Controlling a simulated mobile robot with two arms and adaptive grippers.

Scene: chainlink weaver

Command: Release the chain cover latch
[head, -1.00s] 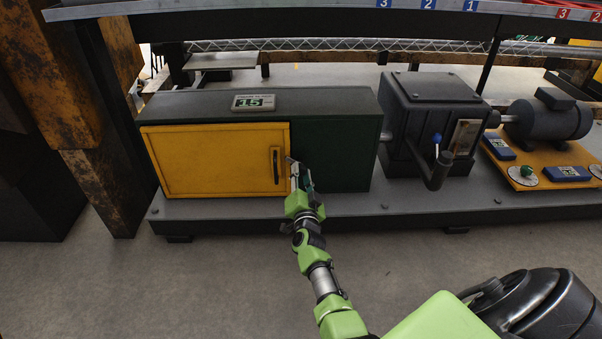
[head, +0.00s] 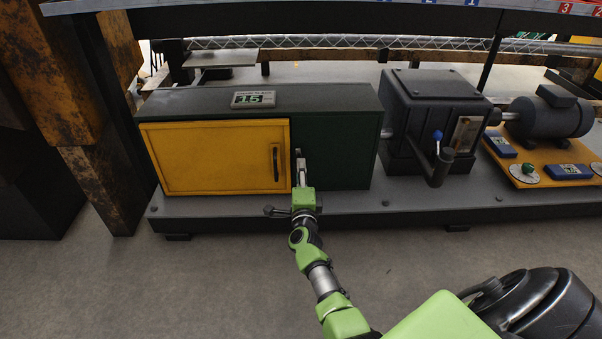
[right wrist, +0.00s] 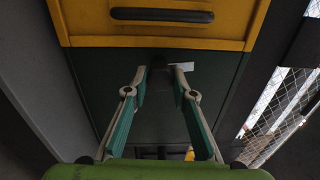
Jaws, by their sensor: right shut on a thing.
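The yellow chain cover door (head: 215,158) is closed on the left half of the dark green cabinet, with a black vertical handle (head: 276,163) near its right edge. My right gripper (head: 300,157) is at the seam just right of the door, against the dark green front. In the right wrist view the fingers (right wrist: 160,72) close from both sides on a small dark latch (right wrist: 158,63) beside the yellow door (right wrist: 90,22). A small pale plate (right wrist: 186,66) lies by one fingertip. The latch is mostly hidden by the fingers in the head view. My left gripper is out of view.
The dark green cabinet (head: 345,150) carries a display reading 15 (head: 254,99). To its right are a dark gearbox (head: 430,115) with a blue-knobbed lever (head: 437,137) and a motor (head: 550,117). A rusty post (head: 95,185) stands left. The floor in front is clear.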

